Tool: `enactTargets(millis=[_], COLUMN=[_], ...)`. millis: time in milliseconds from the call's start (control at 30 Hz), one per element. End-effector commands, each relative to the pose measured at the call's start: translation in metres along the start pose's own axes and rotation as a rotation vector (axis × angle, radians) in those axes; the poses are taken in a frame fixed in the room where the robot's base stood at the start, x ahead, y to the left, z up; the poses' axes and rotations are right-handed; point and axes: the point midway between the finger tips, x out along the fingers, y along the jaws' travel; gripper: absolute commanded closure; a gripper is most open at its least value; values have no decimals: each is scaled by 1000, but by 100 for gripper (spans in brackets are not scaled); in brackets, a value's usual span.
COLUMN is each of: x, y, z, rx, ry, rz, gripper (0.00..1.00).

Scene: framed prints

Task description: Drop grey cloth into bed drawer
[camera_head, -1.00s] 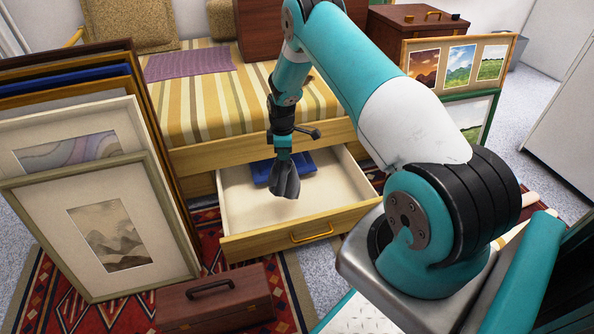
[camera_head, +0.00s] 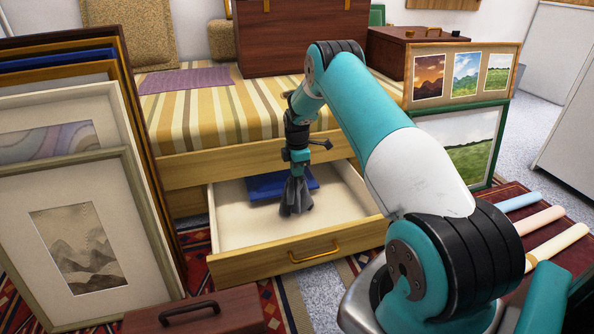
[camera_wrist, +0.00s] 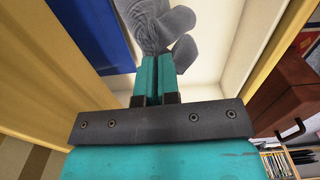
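The grey cloth (camera_head: 296,196) hangs bunched from my gripper (camera_head: 297,178) in the head view. My gripper is shut on it, and the cloth (camera_wrist: 160,28) spreads beyond the teal fingers (camera_wrist: 155,78) in the wrist view. The bed drawer (camera_head: 236,229) is pulled open under the striped bed. The cloth hangs over the inside of the drawer; I cannot tell whether its lower end touches the bottom. A folded blue item (camera_head: 268,186) lies in the drawer behind the cloth, and it also shows in the wrist view (camera_wrist: 97,32).
Framed prints (camera_head: 85,240) lean at the left, close to the drawer. A brown case (camera_head: 197,311) stands on the floor in front. More framed pictures (camera_head: 460,75) stand at the right. The drawer's front left part is bare.

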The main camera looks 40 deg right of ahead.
Motion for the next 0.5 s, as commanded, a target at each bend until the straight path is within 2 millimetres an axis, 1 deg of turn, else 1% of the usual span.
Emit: enactTargets(millis=[33,200,300,500], x=[14,32,36,35], y=[0,0,0,0], z=[0,0,0,0], rx=[0,0,0,0], ry=[0,0,0,0], rz=[0,1,1,1], gripper=[100,100,100,100])
